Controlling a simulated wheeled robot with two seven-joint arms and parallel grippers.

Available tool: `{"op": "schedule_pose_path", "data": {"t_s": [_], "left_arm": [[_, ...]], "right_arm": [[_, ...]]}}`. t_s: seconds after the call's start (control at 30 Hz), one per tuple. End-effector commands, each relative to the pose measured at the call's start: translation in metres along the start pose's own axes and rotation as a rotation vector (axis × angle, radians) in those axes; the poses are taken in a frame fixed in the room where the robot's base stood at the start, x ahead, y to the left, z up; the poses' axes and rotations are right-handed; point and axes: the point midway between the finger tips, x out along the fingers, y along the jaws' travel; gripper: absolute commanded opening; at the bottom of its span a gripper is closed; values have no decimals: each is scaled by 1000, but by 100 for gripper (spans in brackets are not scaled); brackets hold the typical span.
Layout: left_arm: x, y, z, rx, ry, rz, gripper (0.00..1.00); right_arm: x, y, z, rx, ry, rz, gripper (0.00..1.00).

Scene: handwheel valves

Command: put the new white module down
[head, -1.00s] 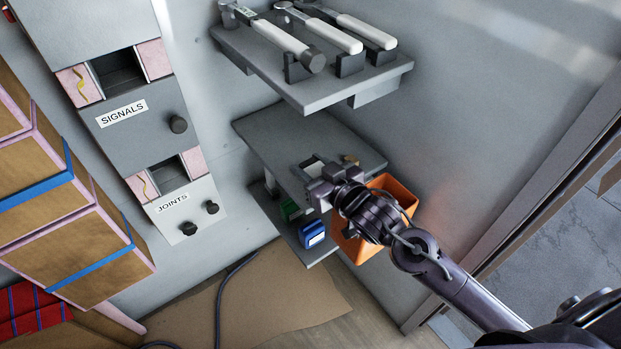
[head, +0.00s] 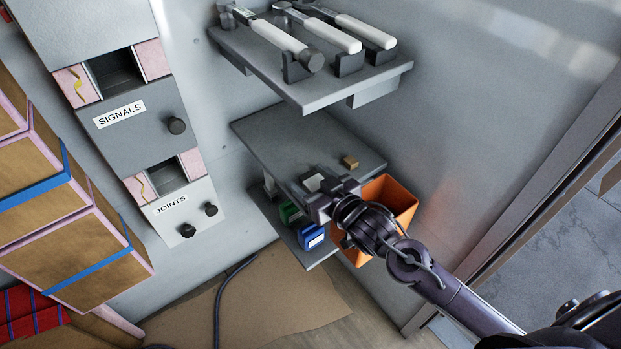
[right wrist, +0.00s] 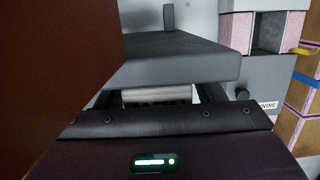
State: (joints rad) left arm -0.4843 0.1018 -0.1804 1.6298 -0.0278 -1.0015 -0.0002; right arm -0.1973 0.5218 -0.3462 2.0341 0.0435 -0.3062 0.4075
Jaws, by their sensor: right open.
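A white module (head: 314,182) rests on the middle shelf (head: 285,140), near its front edge and partly hidden by my right gripper. My right gripper (head: 308,198) is open at the shelf's front edge, just in front of the module. In the right wrist view, the white module (right wrist: 157,96) shows between the two dark fingers, below a grey shelf edge. I cannot tell whether a finger touches it. My left gripper is not in view.
An orange bin (head: 391,197) stands close beside my right gripper. A small brown block (head: 350,162) lies on the middle shelf. Green (head: 289,211) and blue (head: 312,236) modules sit on the lower shelf. The upper shelf (head: 330,85) holds several white-handled tools.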

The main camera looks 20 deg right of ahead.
Motion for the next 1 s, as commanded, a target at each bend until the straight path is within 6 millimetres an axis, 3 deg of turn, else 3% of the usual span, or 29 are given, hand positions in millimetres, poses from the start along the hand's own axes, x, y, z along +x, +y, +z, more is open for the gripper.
{"op": "schedule_pose_path", "data": {"t_s": [0.17,0.27,0.7,1.0], "left_arm": [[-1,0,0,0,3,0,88],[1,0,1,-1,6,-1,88],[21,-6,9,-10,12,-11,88],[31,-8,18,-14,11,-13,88]], "right_arm": [[-1,0,-4,-1,0,0,62],[-11,0,-3,0,-3,0,62],[-90,-1,-2,1,-5,-1,62],[-118,0,-3,1,-1,0,62]]}}
